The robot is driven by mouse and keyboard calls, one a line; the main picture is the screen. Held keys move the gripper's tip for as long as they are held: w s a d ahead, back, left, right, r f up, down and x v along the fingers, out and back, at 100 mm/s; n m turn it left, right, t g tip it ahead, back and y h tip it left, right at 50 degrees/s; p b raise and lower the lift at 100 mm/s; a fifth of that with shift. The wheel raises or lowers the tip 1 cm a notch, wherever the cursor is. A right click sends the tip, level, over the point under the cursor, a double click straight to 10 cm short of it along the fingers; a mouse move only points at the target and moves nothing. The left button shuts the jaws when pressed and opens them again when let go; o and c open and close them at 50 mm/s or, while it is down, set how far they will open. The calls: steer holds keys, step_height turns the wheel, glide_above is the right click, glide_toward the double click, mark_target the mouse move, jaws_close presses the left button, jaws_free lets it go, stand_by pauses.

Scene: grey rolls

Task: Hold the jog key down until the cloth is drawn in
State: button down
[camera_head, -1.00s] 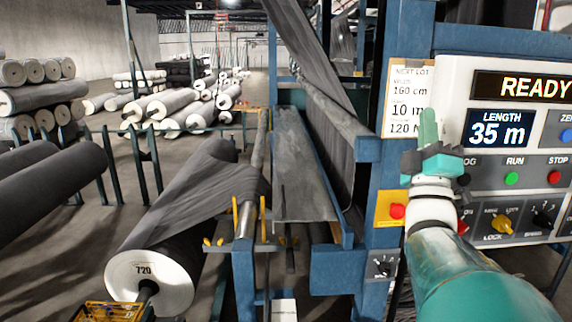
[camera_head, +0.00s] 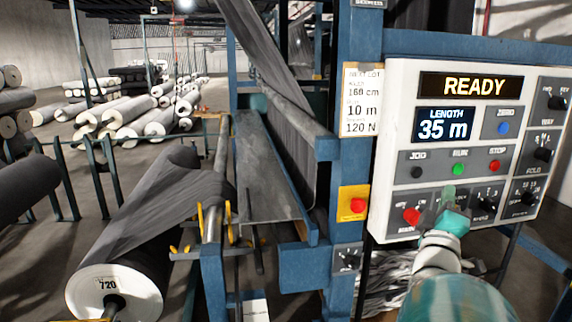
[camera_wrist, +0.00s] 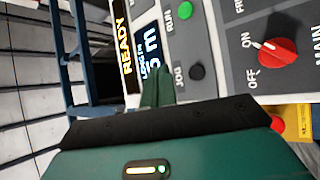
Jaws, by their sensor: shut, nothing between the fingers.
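The jog key (camera_head: 416,172) is a round black button under the JOG label on the light grey control panel (camera_head: 388,110). It also shows in the wrist view (camera_wrist: 196,72), just beyond and right of my fingertips. My gripper (camera_head: 449,192), green, is shut and empty. In the head view its tips overlap the panel below the RUN button, lower right of the jog key; in the wrist view the fingertips (camera_wrist: 156,84) appear beside the key, with no contact visible. The grey cloth (camera_head: 160,212) runs from the roll marked 720 (camera_head: 85,298) to the machine's front bar. The display (camera_head: 472,86) reads READY.
The length screen (camera_head: 443,124) reads 35 m. The green RUN (camera_head: 458,169) and red STOP (camera_head: 494,165) buttons sit right of the jog key. A red main switch (camera_head: 411,215) is below it. A red button on a yellow box (camera_head: 357,205) is on the blue post.

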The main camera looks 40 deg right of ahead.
mark_target(422, 169)
steer(key=shift+w+d, duration=0.6)
steer(key=shift+w, duration=0.6)
steer(key=shift+w+d, duration=0.65)
steer(key=shift+w, duration=0.6)
steer(key=shift+w+d, duration=0.6)
steer(key=shift+w, duration=0.6)
steer(key=shift+w, duration=0.15)
steer(key=shift+w+d, duration=0.2)
steer(key=shift+w+d, duration=0.15)
steer(key=shift+w, duration=0.25)
stand_by(3.6)
